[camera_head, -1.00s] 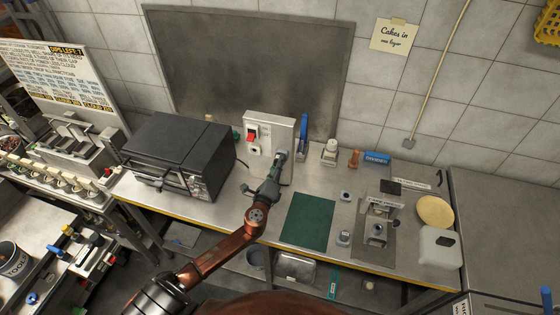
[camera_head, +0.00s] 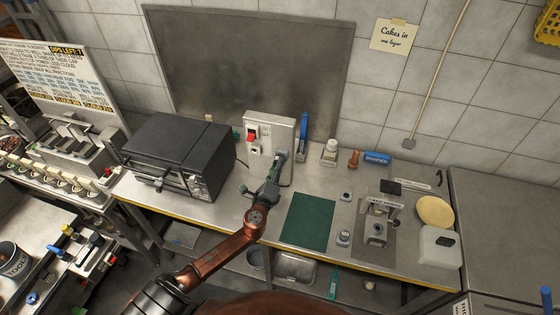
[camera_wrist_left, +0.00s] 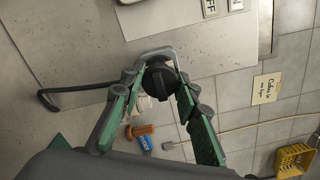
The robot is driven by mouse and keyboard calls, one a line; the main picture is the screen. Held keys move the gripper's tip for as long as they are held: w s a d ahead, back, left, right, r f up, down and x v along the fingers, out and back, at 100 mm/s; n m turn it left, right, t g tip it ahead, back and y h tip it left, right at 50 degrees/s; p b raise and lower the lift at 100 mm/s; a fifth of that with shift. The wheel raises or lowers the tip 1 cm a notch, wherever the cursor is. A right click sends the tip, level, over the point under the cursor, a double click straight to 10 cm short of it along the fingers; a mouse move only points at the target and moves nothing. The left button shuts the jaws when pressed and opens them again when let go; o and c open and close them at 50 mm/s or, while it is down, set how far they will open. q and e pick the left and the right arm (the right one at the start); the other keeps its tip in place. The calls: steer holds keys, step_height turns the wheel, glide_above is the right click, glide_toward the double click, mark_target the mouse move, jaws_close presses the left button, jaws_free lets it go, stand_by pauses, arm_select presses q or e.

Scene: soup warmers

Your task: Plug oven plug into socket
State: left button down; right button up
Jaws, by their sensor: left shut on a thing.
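The black oven (camera_head: 178,150) stands on the left part of the steel counter. A white panel (camera_head: 284,132) with a red switch (camera_head: 252,138) and a socket (camera_head: 254,151) stands to its right. My left gripper (camera_head: 281,158) is in front of the panel's lower right part. In the left wrist view, my left gripper (camera_wrist_left: 158,72) has its green fingers on both sides of a round black plug (camera_wrist_left: 157,82) and is shut on it. The panel shows at the top of that view with ON/OFF labels (camera_wrist_left: 210,8). Plug and socket contact cannot be made out. My right gripper is not in view.
A black cable (camera_wrist_left: 62,91) loops at the left of the wrist view. A green mat (camera_head: 307,221) lies right of my arm. A blue-handled tool (camera_head: 303,135), a jar (camera_head: 330,152) and a brown stamp-like item (camera_head: 354,159) stand right of the panel.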

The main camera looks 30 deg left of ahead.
arm_select(q)
steer(key=shift+s+d, duration=0.1)
steer(key=shift+s, duration=0.25)
steer(key=shift+v, duration=1.2)
steer(key=s+a, duration=0.7)
steer(key=a, duration=0.3)
steer(key=shift+s+b, duration=0.25)
steer(key=shift+b, duration=0.05)
steer(key=shift+w+a+r, duration=0.1)
steer(key=shift+x, duration=2.85)
steer(key=shift+x, duration=1.3)
